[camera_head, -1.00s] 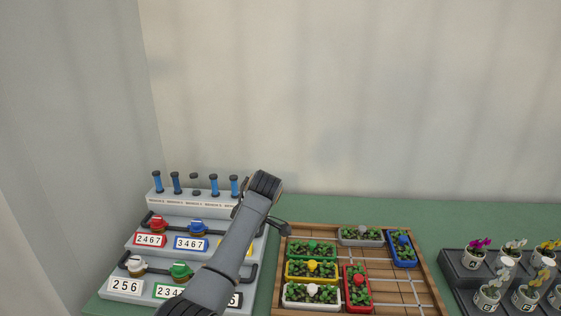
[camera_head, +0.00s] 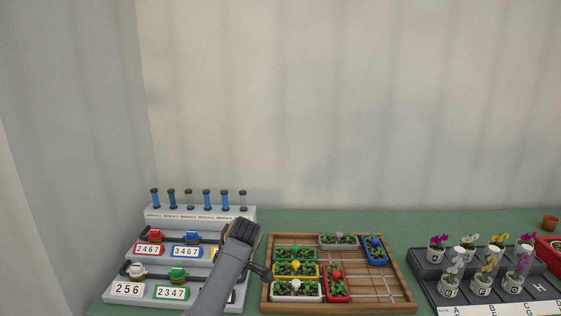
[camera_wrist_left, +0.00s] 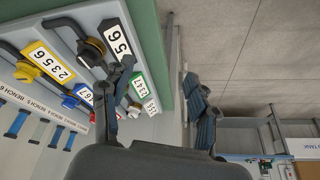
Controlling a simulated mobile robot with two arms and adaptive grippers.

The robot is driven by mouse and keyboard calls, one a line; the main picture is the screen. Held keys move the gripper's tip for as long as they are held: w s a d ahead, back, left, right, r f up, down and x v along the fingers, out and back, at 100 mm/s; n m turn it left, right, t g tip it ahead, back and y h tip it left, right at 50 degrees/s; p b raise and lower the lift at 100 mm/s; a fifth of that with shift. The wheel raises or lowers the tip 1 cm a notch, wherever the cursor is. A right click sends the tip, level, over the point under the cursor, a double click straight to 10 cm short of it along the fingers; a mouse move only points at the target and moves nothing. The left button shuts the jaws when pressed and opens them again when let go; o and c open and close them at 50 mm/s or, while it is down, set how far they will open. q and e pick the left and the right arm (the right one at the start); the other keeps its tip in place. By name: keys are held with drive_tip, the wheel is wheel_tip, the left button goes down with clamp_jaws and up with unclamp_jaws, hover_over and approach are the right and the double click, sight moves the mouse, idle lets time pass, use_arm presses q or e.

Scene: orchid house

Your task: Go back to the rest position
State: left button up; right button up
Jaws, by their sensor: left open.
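My left gripper (camera_head: 245,234) is in the head view, in front of the right end of the valve stand (camera_head: 212,258). Its fingers are apart and nothing is between them. In the left wrist view the two fingers of the left gripper (camera_wrist_left: 162,105) are spread, with the number-plated valves behind the left finger and floor beyond the other. The arm hides part of the stand's right side in the head view. My right gripper is not in view.
A wooden tray (camera_head: 408,298) with several coloured planters stands right of the arm. A dark stepped rack (camera_head: 432,271) of potted orchids, a red container (camera_head: 553,262) and a terracotta pot (camera_head: 550,223) are farther right. Green tabletop (camera_head: 300,221) is bare behind the wooden tray.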

use_arm(q)
drive_tip(key=s+a+f+m+h, duration=0.15)
drive_tip(key=s+f, duration=0.25)
drive_tip(key=f, duration=0.8)
drive_tip(key=s+f+m, duration=0.3)
drive_tip(key=f, duration=0.8)
drive_tip(key=s+a+f+m+h, duration=0.15)
drive_tip(key=s+f+m, duration=0.25)
drive_tip(key=s+f, duration=0.95)
drive_tip(key=s+a+f+m, duration=0.1)
drive_tip(key=s+f, duration=0.4)
drive_tip(key=s, duration=0.7)
drive_tip(key=s+a+f+m, duration=0.2)
drive_tip(key=s+f, duration=0.4)
drive_tip(key=s, duration=0.7)
drive_tip(key=s+a+f+m+h, duration=0.1)
drive_tip(key=s+f, duration=0.5)
drive_tip(key=s, duration=0.6)
drive_tip(key=shift+s+a+m+g, duration=0.4)
drive_tip(key=shift+a+m, duration=0.35)
drive_tip(key=shift+m, duration=0.4)
